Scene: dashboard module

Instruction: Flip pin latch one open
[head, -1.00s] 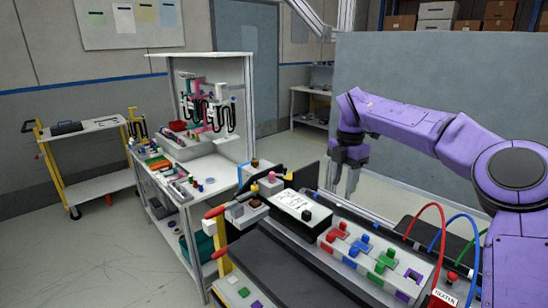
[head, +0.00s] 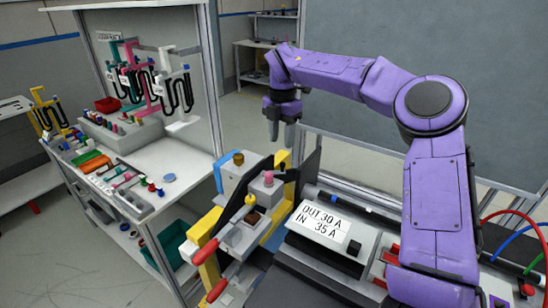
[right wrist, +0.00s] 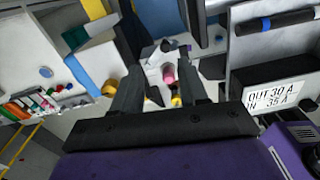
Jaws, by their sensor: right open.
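A latch assembly stands on the module, with a pink knob (head: 268,178), a yellow knob (head: 250,200) and a brass-coloured knob (head: 238,159) on grey and blue blocks. I cannot tell which part is pin latch one. My right gripper (head: 283,135) is open, pointing down, above and behind these knobs in the head view. In the right wrist view, my right gripper (right wrist: 155,85) has its two dark fingers apart, with the pink knob (right wrist: 169,75) showing between them and nothing held. My left gripper is not in view.
Red-handled levers (head: 217,290) stick out at the front left of the latch assembly. A box labelled "OUT 30 A IN 35 A" (head: 322,223) stands to its right. A workbench (head: 180,178) with small parts is at the left. A dark upright plate (head: 303,168) stands beside the knobs.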

